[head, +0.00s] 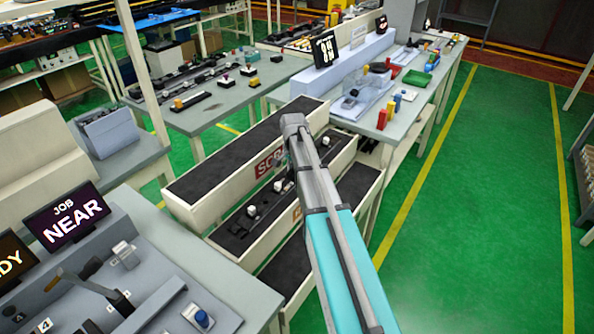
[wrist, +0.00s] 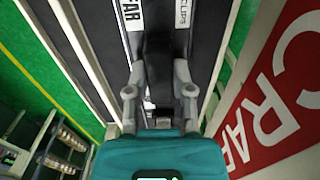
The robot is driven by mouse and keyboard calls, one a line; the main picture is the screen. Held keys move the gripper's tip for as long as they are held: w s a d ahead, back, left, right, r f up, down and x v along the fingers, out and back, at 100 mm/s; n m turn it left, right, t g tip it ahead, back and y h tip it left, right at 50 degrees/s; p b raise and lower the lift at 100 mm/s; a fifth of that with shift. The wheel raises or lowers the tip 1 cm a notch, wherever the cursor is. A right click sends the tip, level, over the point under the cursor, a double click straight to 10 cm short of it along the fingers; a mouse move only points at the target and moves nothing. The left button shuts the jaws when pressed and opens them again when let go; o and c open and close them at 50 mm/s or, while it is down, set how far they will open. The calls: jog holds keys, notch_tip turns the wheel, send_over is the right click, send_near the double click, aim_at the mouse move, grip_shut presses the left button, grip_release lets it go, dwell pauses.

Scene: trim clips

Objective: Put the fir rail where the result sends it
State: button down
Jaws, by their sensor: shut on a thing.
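My gripper (wrist: 158,75) points down in the wrist view, its two fingers shut on a dark part (wrist: 160,48). The part blends into the dark bin floor, so I cannot tell its outline or whether it is the fir rail. In the head view my arm hides most of the gripper, which is over the long bins. The back bin (head: 235,160) carries a red SCRAP sign (head: 268,162). The middle bin (head: 240,232) holds several small dark and white parts. The near bin (head: 290,270) shows a bare black floor, partly hidden.
A screen (head: 68,218) reads JOB NEAR; the screen beside it is cut off. A control desk (head: 150,275) stands front left. A bench (head: 400,110) with blue fixtures and coloured bins stands behind. Green floor (head: 470,250) at right is clear. In the wrist view, white labels (wrist: 135,15) lie ahead.

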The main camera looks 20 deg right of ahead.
aim_at(293, 170)
jog(key=shift+f, duration=0.15)
jog(key=shift+c, duration=2.4)
grip_release()
jog(key=shift+r, duration=0.2)
notch_tip(293, 170, up, 12)
jog(key=p, duration=1.2)
jog(key=s+a+n, duration=0.5)
jog(key=s+a, duration=0.2)
jog(key=s, duration=0.4)
jog(key=s+a+n, duration=0.6)
jog(key=s+a, duration=0.1)
jog(key=s, duration=0.5)
jog(key=shift+a, duration=0.2)
